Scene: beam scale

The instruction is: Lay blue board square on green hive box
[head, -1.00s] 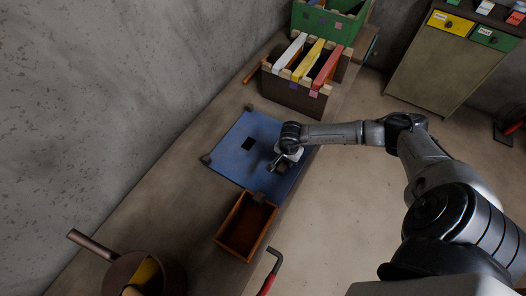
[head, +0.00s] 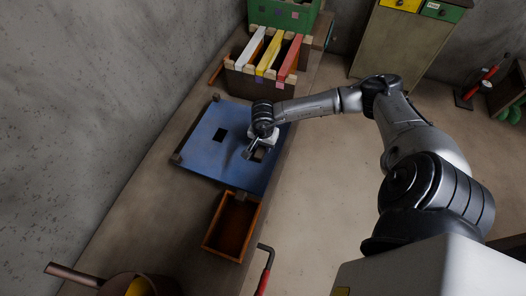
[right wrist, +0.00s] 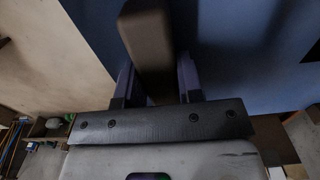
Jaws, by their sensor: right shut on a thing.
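The blue board (head: 205,150) is over the bench, with a dark square opening near its middle and small brown blocks at its corners. My right gripper (head: 256,150) is over the right part of the board. In the right wrist view its fingers (right wrist: 152,85) are shut on a dark brown grip piece (right wrist: 150,35), with the blue board (right wrist: 230,50) below. The board seems slightly raised; its underside is hidden. The green hive box (head: 285,14) stands at the far end of the bench, cut by the top edge. My left gripper is not in view.
A wooden box (head: 252,82) with white, yellow and red frames stands between the board and the hive box. An orange-brown tray (head: 207,238) is close to the board's near edge. A pot (head: 112,285) and a red-handled tool (head: 264,272) are nearer. The wall borders the bench's left.

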